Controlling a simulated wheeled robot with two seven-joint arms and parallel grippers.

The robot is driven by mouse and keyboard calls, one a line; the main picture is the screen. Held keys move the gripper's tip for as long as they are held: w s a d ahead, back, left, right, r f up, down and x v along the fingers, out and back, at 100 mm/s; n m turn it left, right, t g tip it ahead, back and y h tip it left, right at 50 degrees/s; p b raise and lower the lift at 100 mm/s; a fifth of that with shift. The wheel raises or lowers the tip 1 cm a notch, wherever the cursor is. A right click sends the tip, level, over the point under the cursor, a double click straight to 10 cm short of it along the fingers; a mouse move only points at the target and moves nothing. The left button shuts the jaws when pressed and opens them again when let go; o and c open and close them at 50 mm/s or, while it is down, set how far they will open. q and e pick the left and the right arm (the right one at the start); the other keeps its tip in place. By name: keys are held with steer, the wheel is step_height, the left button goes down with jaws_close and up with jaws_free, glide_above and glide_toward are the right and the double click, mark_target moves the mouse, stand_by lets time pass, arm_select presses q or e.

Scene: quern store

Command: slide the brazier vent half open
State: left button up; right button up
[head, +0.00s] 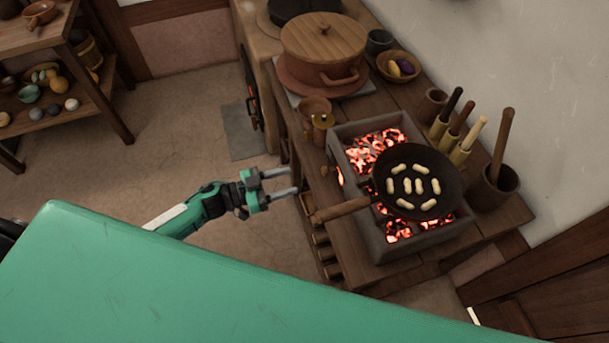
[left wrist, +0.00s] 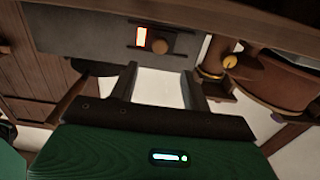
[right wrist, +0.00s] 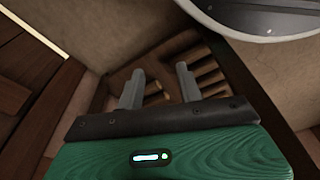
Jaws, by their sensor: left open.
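The grey brazier (head: 375,240) stands on the wooden counter with glowing coals inside. Its vent is in the side wall facing my left gripper. In the left wrist view the vent shows a narrow glowing slot (left wrist: 141,38) left of a round wooden knob (left wrist: 159,46), within a dark track. The knob also shows in the head view (head: 325,170). My left gripper (head: 292,181) is open and empty, its fingers pointing at the vent side, apart from the knob. Its fingers frame the space below the knob in the left wrist view (left wrist: 160,82). My right gripper (right wrist: 160,84) is open and empty.
A black pan (head: 415,170) with several pale pieces sits on the brazier; its wooden handle (head: 341,209) sticks out near my left gripper. A lidded pot (head: 322,55) and tool holders (head: 495,185) fill the counter.

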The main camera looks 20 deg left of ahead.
arm_select(q)
steer(key=v, duration=0.4)
steer(key=shift+s+a, duration=0.25)
steer(key=shift+a, duration=0.1)
arm_select(e)
steer(key=shift+w+r, duration=0.2)
steer(key=shift+r, duration=0.45)
steer(key=shift+a+f, duration=0.15)
